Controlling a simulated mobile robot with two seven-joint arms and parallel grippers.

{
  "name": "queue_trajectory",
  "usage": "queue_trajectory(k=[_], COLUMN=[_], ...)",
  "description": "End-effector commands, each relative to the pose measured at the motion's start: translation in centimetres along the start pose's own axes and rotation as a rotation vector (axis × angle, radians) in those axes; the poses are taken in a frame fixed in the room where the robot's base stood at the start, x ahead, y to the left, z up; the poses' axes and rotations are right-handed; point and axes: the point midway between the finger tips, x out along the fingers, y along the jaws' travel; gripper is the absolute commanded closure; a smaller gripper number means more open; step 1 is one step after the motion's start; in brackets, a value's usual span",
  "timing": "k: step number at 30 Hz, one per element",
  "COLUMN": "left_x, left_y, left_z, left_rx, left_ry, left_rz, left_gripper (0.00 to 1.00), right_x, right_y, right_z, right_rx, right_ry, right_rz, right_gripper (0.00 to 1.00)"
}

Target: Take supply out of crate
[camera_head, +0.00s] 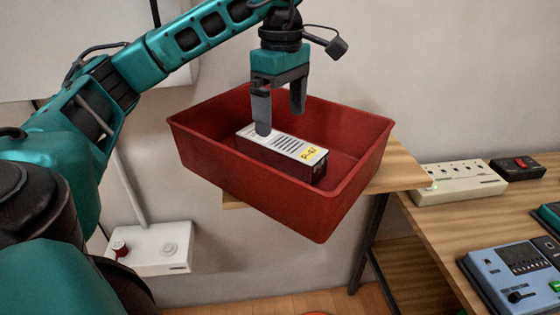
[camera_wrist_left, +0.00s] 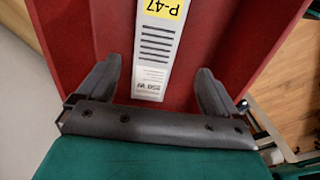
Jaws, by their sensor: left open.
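The supply (camera_head: 284,152) is a long box with a light vented top, dark sides and a yellow "P-47" label. It lies flat inside the red crate (camera_head: 250,191), apart from most of the walls. My left gripper (camera_head: 280,122) points down over the far left end of the supply, with its fingers open and nothing held. In the left wrist view the supply (camera_wrist_left: 157,45) runs between the two spread fingers of the left gripper (camera_wrist_left: 155,88), and the crate (camera_wrist_left: 230,40) fills the background. I cannot tell whether a finger touches the supply. My right gripper is not in view.
The crate rests on a small wooden table (camera_head: 400,176) and overhangs its front. To the right, a wooden bench (camera_head: 445,225) bears a beige power strip (camera_head: 458,184), a black box (camera_head: 517,168) and a blue-grey instrument (camera_head: 515,275). A white wall box (camera_head: 150,252) is at lower left.

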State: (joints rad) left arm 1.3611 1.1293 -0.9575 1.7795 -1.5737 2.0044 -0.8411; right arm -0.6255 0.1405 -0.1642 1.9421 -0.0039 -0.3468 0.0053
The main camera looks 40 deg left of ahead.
Motion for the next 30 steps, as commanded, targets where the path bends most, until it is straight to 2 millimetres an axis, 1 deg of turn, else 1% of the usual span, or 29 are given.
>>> queue_trajectory(k=[1, 3, 8, 14, 18, 21, 27, 30], left_x=[1.0, 1.7, 2.7, 5.5, 7.2, 7.6, 7.6, 7.6], left_y=[0.0, 0.0, 0.1, 0.6, 0.7, 0.7, 0.7, 0.7], left_z=[0.0, 0.0, -0.1, -0.8, -0.8, -0.8, -0.8, -0.8], left_rx=[0.000, 0.001, 0.001, -0.001, 0.000, 0.000, 0.000, 0.000], left_ry=[0.001, 0.000, 0.000, 0.000, 0.000, -0.001, -0.001, -0.001], left_rz=[-0.003, -0.001, 0.000, -0.002, 0.000, 0.001, 0.001, 0.001], left_gripper=[0.06, 0.06, 0.06, 0.06, 0.06, 0.06, 0.06, 0.16], right_x=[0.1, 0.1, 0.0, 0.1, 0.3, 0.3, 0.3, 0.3], right_y=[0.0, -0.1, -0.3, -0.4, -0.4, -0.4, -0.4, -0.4], right_z=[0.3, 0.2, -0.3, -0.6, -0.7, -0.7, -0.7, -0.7], right_rx=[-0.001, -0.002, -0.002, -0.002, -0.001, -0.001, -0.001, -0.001], right_ry=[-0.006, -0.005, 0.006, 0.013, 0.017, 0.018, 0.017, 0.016], right_rz=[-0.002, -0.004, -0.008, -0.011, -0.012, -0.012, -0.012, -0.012], right_gripper=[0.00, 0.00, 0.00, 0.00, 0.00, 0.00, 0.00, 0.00])
